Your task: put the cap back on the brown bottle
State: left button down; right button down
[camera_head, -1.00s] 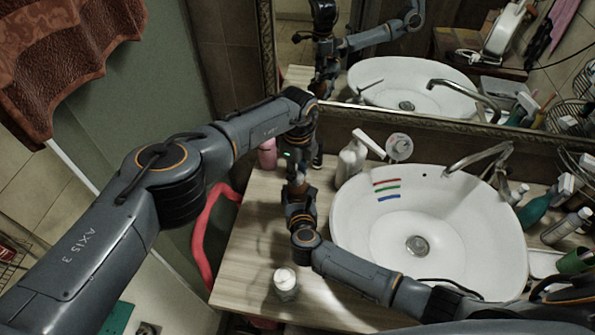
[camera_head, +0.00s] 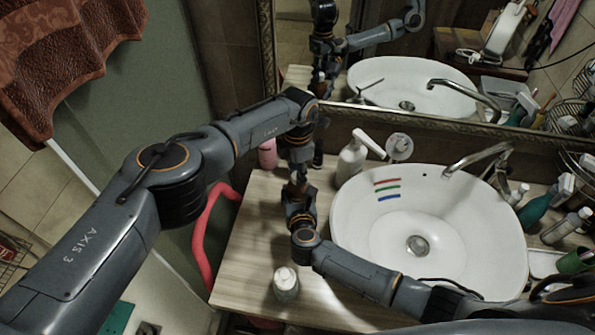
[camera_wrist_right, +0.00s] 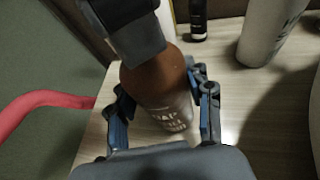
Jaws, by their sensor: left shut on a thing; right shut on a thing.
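The brown bottle (camera_wrist_right: 165,85) stands between the fingers of my right gripper (camera_wrist_right: 163,115) in the right wrist view, with pale lettering on its lower front. My right gripper is shut on the bottle's body; it also shows in the head view (camera_head: 299,190). My left gripper (camera_head: 301,150) is directly above it, at the bottle's top; its dark fingers also show in the right wrist view (camera_wrist_right: 137,38). It is shut on the cap, which the fingers hide along with the bottle's neck. I cannot tell how the cap sits on the neck.
A white basin (camera_head: 470,250) is set right of the bottle. A white pump bottle (camera_head: 352,160) and a pink bottle (camera_head: 268,153) stand close behind. A small jar (camera_head: 286,283) stands near the front edge. The wooden counter (camera_head: 248,245) is clear at left.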

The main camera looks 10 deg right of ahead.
pick_arm(q)
jog(key=m, duration=0.6)
jog(key=shift+m, duration=0.3)
jog(key=c, duration=1)
grip_release()
jog(key=shift+c, duration=0.2)
jog(key=shift+r, duration=2.25)
jog(key=shift+c, duration=0.3)
